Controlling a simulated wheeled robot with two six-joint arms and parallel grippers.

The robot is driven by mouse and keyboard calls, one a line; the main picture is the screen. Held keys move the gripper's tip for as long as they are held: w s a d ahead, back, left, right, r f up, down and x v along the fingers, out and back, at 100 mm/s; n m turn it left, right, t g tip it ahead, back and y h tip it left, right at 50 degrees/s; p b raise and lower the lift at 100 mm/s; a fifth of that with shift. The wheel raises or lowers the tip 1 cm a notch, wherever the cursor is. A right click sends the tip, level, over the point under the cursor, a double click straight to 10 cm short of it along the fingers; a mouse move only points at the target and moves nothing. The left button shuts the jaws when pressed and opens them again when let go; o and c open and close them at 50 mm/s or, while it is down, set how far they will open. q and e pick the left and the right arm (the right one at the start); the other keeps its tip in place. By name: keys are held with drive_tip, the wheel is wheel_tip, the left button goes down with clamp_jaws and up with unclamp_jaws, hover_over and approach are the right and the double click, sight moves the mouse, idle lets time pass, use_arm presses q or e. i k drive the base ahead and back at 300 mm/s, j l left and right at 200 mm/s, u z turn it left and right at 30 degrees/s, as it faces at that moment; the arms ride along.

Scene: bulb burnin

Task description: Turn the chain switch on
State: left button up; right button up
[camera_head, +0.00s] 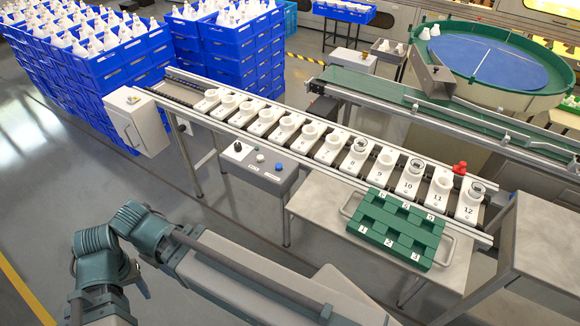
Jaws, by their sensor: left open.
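A grey control box (258,168) hangs at the near side of the chain conveyor. Its top carries a black knob (238,147), a pale button (260,158) and a blue button (279,167), with small labels too small to read. The knob's set position cannot be made out. The chain conveyor (177,93) carries a row of white numbered sockets (331,143). My left gripper (142,284) is at the lower left, mostly hidden by my arm, open and well apart from the control box. My right gripper is out of view.
A white cabinet (138,122) stands at the conveyor's left end. A green numbered tray (397,228) lies on a metal table (312,197) at the near side. Blue crates of bulbs (97,71) stack behind. Open floor (205,205) lies between my arm and the control box.

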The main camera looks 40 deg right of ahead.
sight(237, 146)
drive_tip(key=z, duration=1.25)
